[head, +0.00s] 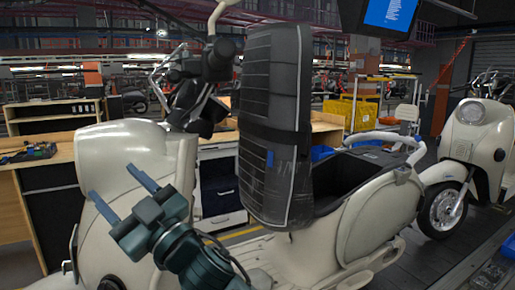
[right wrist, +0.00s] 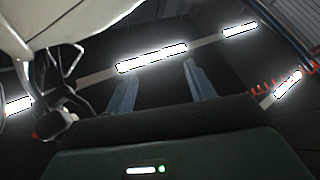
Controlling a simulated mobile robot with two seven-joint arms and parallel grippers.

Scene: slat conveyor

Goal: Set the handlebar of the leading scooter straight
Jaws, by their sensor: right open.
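A cream scooter (head: 375,225) stands close in front of me, its front shield (head: 125,160) at the left and its dark seat (head: 268,120) tipped upright. Its handlebar (head: 215,58) rises behind the shield and looks turned, one end high and the other low towards the back; the seat hides part of it. My right gripper (head: 114,182) is open and empty, in front of the shield, below and left of the handlebar. In the right wrist view its fingers (right wrist: 161,80) stand apart with nothing between, and cream and dark scooter parts (right wrist: 58,105) show at left. My left gripper is not in view.
A second cream scooter (head: 478,135) stands behind at the right on the dark conveyor floor. A wooden-topped workbench (head: 50,152) with tools stands at the left beyond the shield. Yellow bins (head: 352,113) stand at the back, and a screen (head: 388,14) hangs above.

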